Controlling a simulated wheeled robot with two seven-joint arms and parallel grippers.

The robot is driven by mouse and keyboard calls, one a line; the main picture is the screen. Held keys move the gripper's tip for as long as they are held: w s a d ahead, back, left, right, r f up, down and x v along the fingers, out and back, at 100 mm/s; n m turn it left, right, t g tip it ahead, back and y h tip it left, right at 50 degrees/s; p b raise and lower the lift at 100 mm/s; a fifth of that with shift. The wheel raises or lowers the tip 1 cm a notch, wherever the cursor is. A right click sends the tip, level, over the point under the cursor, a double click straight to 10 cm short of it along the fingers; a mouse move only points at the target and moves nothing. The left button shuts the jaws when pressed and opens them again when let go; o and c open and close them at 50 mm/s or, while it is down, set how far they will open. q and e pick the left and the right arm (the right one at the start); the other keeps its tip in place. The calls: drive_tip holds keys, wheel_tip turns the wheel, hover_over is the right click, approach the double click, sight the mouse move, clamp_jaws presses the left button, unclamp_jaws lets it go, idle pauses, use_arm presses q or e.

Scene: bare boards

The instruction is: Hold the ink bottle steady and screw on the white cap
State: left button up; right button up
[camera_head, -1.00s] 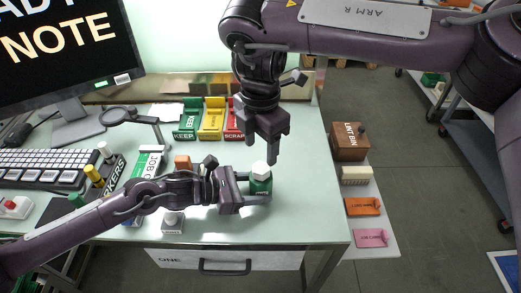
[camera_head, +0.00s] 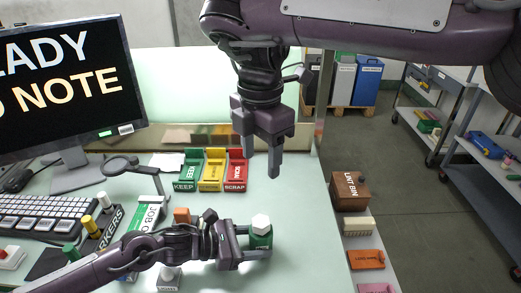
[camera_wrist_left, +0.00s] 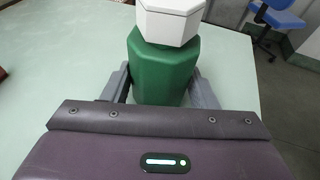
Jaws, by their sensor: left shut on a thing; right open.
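The green ink bottle (camera_head: 260,240) stands upright on the pale table, and it also shows in the left wrist view (camera_wrist_left: 160,72). The white cap (camera_head: 261,222) sits on top of the bottle; in the left wrist view the cap (camera_wrist_left: 170,20) is partly cut off by the top edge. I cannot tell how tightly it sits. My left gripper (camera_head: 257,241) is shut on the bottle, with one finger on each side of it. My right gripper (camera_head: 261,163) points down, open and empty, above and apart from the cap.
Green, yellow and red trays (camera_head: 212,172) stand behind. A magnifier (camera_head: 122,166), keyboard (camera_head: 45,215), marker rack (camera_head: 103,225) and monitor (camera_head: 70,85) are at left. A small orange block (camera_head: 182,215) is near my left arm. A brown bin (camera_head: 349,190) stands beyond the table's right edge.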

idle(0.3)
use_arm(q)
drive_tip(key=o, duration=1.1)
drive_tip(key=shift+o, duration=0.2)
drive_tip(key=v, duration=1.2)
